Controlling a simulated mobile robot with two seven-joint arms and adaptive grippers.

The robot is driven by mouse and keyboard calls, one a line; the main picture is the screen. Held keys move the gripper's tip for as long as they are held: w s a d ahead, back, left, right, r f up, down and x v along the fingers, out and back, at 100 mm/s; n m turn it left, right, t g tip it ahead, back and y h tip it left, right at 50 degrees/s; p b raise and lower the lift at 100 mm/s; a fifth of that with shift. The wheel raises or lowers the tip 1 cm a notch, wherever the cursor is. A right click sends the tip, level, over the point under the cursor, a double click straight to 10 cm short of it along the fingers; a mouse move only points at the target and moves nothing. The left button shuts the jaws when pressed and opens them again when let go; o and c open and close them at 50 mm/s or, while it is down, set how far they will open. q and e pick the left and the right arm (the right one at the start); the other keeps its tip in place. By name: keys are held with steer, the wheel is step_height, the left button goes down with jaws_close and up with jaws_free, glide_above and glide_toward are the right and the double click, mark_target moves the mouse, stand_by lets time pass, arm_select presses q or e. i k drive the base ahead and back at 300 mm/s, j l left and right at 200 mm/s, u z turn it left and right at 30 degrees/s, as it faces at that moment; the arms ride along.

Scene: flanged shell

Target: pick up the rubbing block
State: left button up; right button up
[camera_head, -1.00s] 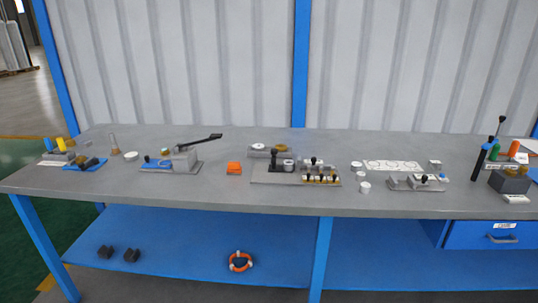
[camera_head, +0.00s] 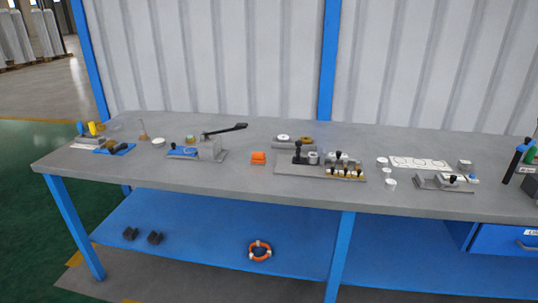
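A blue mat (camera_head: 114,150) at the left end bears a dark object (camera_head: 122,148). I cannot tell for certain which of these small pieces is the rubbing block. Nothing is touching the orange block. Neither of my grippers shows in the head view.
A fixture with a black lever (camera_head: 225,129) stands left of the orange block. A grey plate with several knobbed parts (camera_head: 290,170) lies to its right. White cups (camera_head: 390,184) and a white card (camera_head: 420,163) are farther right. An orange-and-white ring (camera_head: 260,250) lies on the blue lower shelf (camera_head: 200,225).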

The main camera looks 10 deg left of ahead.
mark_target(258, 158)
steer(key=i+j, duration=0.55)
steer(key=i, duration=0.25)
